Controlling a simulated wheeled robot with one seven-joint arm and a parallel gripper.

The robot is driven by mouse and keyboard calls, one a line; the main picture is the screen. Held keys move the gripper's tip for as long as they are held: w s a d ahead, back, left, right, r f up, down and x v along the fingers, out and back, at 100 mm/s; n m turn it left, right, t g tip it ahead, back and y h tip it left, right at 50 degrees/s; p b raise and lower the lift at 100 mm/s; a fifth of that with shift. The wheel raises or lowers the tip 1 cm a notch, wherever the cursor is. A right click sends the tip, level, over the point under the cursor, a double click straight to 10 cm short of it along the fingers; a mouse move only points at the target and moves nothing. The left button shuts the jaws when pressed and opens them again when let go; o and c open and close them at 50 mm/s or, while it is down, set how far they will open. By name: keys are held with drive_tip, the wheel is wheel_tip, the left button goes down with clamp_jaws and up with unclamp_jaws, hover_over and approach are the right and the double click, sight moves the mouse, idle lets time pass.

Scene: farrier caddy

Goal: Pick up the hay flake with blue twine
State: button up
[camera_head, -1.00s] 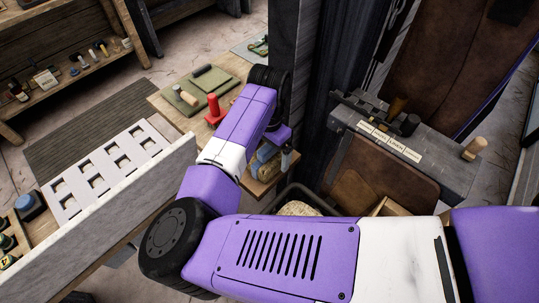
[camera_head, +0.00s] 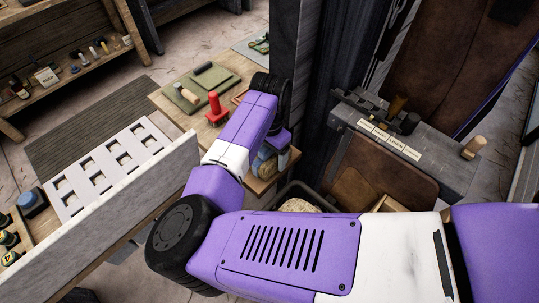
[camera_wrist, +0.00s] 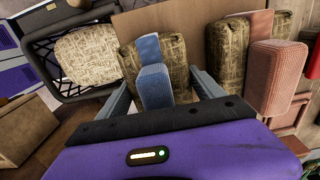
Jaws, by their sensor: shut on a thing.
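The hay flake with blue twine (camera_wrist: 181,72) is a brown-green patterned block with a blue band and a raised blue block (camera_wrist: 155,88) on its near side. In the wrist view my gripper (camera_wrist: 163,86) has a finger on either side of the blue block and is shut on it. In the head view my arm hides most of the flake; a blue part (camera_head: 264,166) shows beside my wrist at the bench edge. I cannot tell whether the flake is clear of the bench.
A similar flake (camera_wrist: 228,48) with a pink band and pink block (camera_wrist: 277,70) stands close at right. A black crate (camera_wrist: 72,92) at left holds a pale hay block (camera_wrist: 88,55). In the head view, a dark post (camera_head: 290,35) stands beside the bench (camera_head: 168,103), which carries a red-handled tool (camera_head: 214,106).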

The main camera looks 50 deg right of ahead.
drive_tip(key=shift+r, duration=0.1)
wheel_tip(320, 180, up, 20)
drive_tip(key=b, duration=0.2)
idle(0.3)
drive_tip(key=o, duration=1.2)
drive_tip(key=c, duration=1.5)
